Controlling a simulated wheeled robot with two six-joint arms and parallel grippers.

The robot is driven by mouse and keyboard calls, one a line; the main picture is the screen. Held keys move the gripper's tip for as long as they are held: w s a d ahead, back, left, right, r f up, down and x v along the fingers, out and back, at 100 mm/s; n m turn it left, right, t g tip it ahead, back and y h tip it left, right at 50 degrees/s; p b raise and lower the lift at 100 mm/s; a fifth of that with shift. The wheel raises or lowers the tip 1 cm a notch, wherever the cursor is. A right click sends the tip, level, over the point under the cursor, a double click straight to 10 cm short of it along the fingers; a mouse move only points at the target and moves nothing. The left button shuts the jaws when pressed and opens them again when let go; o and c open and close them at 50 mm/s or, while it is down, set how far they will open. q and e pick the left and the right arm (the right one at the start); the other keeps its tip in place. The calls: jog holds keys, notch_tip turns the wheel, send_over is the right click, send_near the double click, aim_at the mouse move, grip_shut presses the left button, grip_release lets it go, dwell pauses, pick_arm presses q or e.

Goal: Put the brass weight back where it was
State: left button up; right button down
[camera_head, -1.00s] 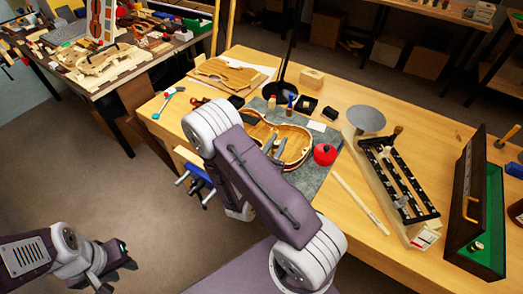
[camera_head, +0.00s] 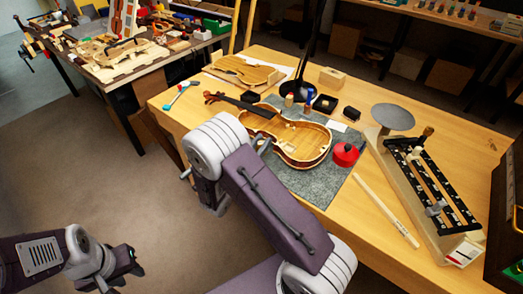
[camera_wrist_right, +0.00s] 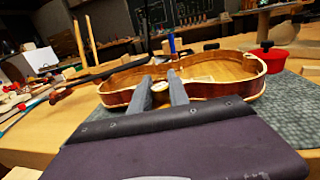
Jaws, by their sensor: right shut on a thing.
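My right gripper (camera_wrist_right: 161,84) is shut on a small round brass-coloured piece (camera_wrist_right: 160,87), which looks like the brass weight, though the fingers hide most of it. In the head view this gripper (camera_head: 262,143) is near the near edge of the open violin body (camera_head: 305,143), partly hidden by my arm. The held piece cannot be made out there. My left gripper (camera_head: 122,268) hangs low at the left, open and empty, away from the bench. A balance scale (camera_head: 425,190) with a round grey pan (camera_head: 393,116) stands at the right of the bench.
A dark case (camera_head: 505,225) is cut off at the right edge. A red pot (camera_head: 345,154) sits on the grey mat (camera_head: 325,190) beside the violin. A pale wooden strip (camera_head: 387,209) lies before the scale. Small bottles and dark boxes (camera_head: 325,103) stand behind the violin.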

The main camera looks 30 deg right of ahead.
jog(key=shift+f, duration=1.55)
jog(key=shift+f+b, duration=0.15)
jog(key=shift+b, duration=0.2)
jog(key=c, duration=1.5)
grip_release()
jog(key=shift+c, duration=0.2)
